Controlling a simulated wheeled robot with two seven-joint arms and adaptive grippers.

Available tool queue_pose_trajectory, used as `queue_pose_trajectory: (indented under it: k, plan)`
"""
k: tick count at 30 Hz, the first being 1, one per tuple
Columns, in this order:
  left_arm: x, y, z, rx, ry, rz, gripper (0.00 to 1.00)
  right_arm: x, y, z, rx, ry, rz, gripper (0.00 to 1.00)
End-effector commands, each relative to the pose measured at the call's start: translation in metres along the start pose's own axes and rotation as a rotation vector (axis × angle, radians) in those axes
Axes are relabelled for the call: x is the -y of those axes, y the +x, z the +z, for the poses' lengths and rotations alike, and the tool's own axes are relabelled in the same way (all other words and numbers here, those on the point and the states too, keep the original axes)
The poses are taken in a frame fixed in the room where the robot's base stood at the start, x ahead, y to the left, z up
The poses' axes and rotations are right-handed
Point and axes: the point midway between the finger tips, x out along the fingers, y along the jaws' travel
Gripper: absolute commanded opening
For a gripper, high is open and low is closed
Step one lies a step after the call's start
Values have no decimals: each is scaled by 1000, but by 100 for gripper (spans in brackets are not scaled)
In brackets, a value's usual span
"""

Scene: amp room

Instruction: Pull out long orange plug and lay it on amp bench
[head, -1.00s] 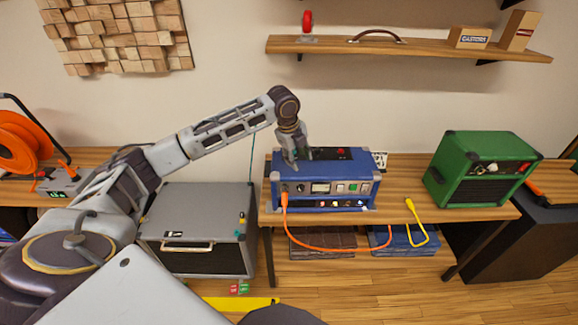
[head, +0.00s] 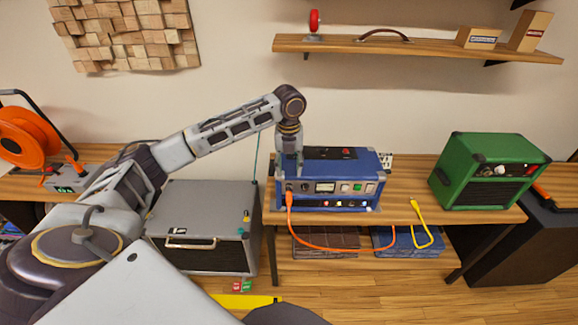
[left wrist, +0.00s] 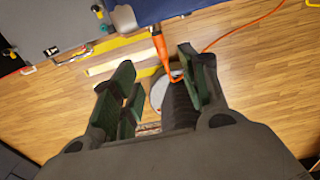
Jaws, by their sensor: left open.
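The long orange plug (head: 289,200) sits in the left front of the blue amp (head: 345,168), with its orange cable (head: 340,249) looping down to the right. The amp stands on the wooden amp bench (head: 409,190). My left gripper (head: 290,172) points down at the amp's left front edge, just above the plug. In the left wrist view my left gripper (left wrist: 155,62) is open and empty, and the orange plug (left wrist: 160,48) shows between and beyond the fingertips. Contact with the plug cannot be seen. My right gripper is not in view.
A yellow cable (head: 421,225) hangs over the bench's front edge. A green amp (head: 480,172) stands at the bench's right end. A grey cabinet (head: 205,215) stands to the left. A wall shelf (head: 420,47) is above.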

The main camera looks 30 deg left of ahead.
Motion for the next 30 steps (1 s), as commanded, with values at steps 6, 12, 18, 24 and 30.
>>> queue_pose_trajectory:
  k: [6, 12, 18, 24, 30]
  plan:
    - [0, 1, 0, 0, -2, 0, 45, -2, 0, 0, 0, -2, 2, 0]
    - [0, 11, 0, -1, -2, 0, 45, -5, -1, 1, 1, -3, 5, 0]
    - [0, 30, 0, -2, -2, 1, 45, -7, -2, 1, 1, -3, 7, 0]
    - [0, 53, 0, 0, -2, 0, 45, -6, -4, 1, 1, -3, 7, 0]
    - [0, 78, 0, -1, -3, 1, 45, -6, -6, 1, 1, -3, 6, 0]
